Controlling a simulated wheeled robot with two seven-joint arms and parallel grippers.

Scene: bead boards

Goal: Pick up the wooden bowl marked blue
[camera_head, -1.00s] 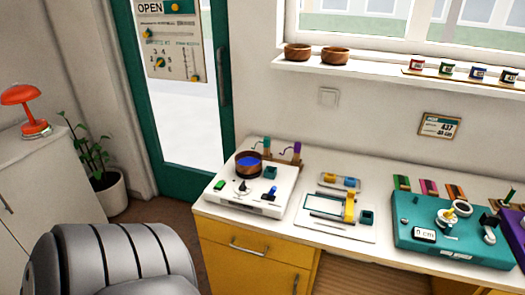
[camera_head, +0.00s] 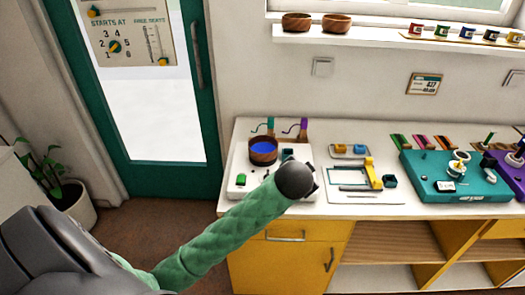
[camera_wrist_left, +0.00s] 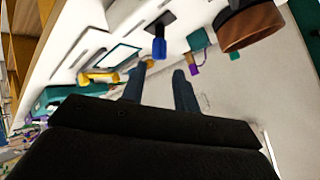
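The wooden bowl with a blue inside (camera_head: 263,158) stands upright on the left part of a white board (camera_head: 236,190) on the counter. It also shows in the left wrist view at the upper right (camera_wrist_left: 252,30), partly cut off. My left arm, in a green sleeve, reaches up from the lower left. My left gripper (camera_wrist_left: 160,78) is open and empty, with its two fingers apart. In the head view its dark end hides the right part of the white board. It is apart from the bowl, to its lower right in the head view. My right gripper is not in view.
A tray with a yellow piece (camera_head: 373,172), a teal board (camera_head: 440,186) and a purple board (camera_head: 508,165) lie to the right. Two other wooden bowls (camera_head: 297,22) stand on the window shelf. Green and purple hooked stands (camera_head: 303,128) are behind the bowl.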

